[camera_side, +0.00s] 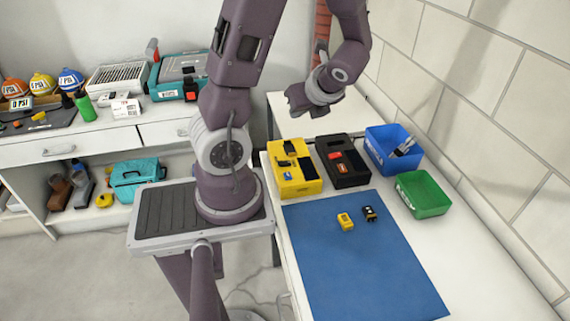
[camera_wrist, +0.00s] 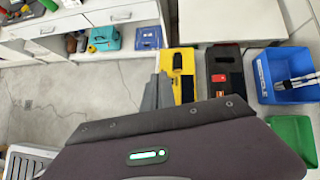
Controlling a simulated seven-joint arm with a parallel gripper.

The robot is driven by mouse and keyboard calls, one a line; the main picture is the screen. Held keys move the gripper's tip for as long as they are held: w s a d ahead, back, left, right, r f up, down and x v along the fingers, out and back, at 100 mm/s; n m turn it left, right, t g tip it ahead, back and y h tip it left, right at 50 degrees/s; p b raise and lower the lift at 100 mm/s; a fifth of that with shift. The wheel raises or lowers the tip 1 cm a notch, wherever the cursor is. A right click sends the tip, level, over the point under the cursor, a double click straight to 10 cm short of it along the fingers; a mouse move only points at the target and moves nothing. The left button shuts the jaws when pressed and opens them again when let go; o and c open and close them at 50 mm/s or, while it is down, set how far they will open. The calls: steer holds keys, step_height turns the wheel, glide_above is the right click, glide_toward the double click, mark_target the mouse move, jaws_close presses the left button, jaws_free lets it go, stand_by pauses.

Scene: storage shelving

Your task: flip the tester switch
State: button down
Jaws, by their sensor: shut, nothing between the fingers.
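A black box with a red part on top (camera_side: 350,174) stands on the bench and looks like the tester; it also shows in the wrist view (camera_wrist: 224,92). The red part looks like its switch, but its position is too small to tell. A yellow box (camera_side: 288,188) with black parts on top stands to its left, and it also shows in the wrist view (camera_wrist: 187,59). My gripper (camera_side: 293,101) is shut and empty, raised above and behind the two boxes in the side view. In the wrist view my gripper (camera_wrist: 158,88) overlaps the yellow box's left edge.
A blue bin (camera_side: 376,150) holding a few items and an empty green bin (camera_side: 424,209) stand right of the boxes. A blue mat (camera_side: 360,270) in front carries a small yellow block (camera_side: 345,221) and a small black one (camera_side: 370,213). The mat is otherwise clear.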

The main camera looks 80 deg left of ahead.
mark_target(284, 163)
steer(key=a+f+m, duration=0.7)
steer(key=f+m, duration=0.3)
steer(key=shift+w+m+y, duration=0.15)
steer(key=shift+m+y, duration=0.25)
steer(key=shift+f, duration=0.15)
steer(key=shift+s+f, duration=0.2)
steer(key=shift+f, duration=1.25)
steer(key=shift+s+f, duration=0.2)
steer(key=shift+f, duration=1.2)
steer(key=shift+s+f, duration=0.2)
steer(key=shift+f, duration=1.25)
